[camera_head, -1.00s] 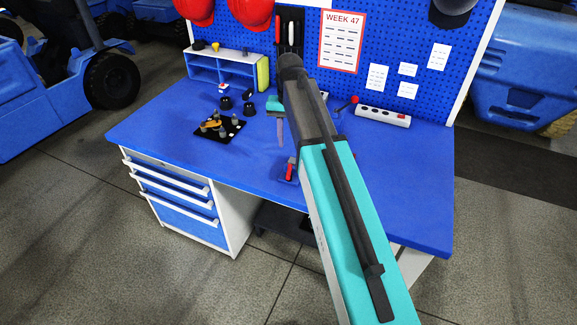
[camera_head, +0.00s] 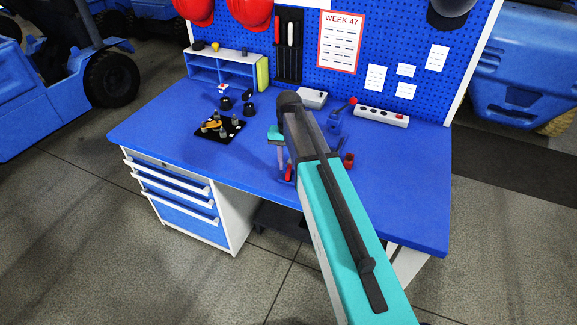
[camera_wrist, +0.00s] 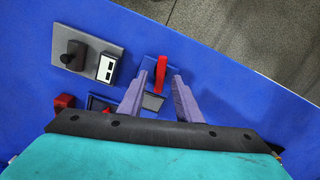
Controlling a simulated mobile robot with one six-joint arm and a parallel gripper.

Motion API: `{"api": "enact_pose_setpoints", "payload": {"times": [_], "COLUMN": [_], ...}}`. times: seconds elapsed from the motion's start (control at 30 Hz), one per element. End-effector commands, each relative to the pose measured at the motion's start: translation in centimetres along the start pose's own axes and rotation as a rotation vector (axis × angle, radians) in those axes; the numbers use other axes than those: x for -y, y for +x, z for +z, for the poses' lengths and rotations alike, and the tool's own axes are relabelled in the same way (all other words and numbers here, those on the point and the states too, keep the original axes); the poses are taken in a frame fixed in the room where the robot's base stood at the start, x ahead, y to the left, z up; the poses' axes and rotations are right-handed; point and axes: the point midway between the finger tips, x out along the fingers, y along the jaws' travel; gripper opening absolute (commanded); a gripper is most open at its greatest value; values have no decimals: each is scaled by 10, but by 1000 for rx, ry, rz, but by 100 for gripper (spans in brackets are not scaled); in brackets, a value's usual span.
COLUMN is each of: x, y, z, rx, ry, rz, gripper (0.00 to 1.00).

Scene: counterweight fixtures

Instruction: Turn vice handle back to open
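A red handle (camera_wrist: 161,70) stands on a small grey and blue fixture (camera_wrist: 152,101) near the table's front edge in the wrist view. I cannot tell for sure that this is the vice. In the head view the red handle (camera_head: 288,171) shows just left of my arm, with most of the fixture hidden. My gripper (camera_wrist: 160,80) is open, its two purple-grey fingers apart on either side of the handle in the picture. Whether they touch it I cannot tell. In the head view one finger of my gripper (camera_head: 281,158) points down.
A grey plate (camera_wrist: 112,49) with a black knob is beside the fixture. A red part (camera_wrist: 64,101) is nearby. On the blue table (camera_head: 400,170), a black tray (camera_head: 228,135) holds small parts, and a power strip (camera_head: 381,116) lies at the back. The table's right side is clear.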

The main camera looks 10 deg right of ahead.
Motion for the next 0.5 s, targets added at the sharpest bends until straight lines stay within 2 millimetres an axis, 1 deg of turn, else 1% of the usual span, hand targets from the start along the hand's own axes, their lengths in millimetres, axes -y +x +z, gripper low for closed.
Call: {"api": "enact_pose_setpoints", "payload": {"times": [0.2, 0.5], "x": [0, 1], "y": [16, 22], "z": [0, 0], "rx": [1, -1], "ry": [-1, -1], "rz": [0, 0], "gripper": [31, 31]}}
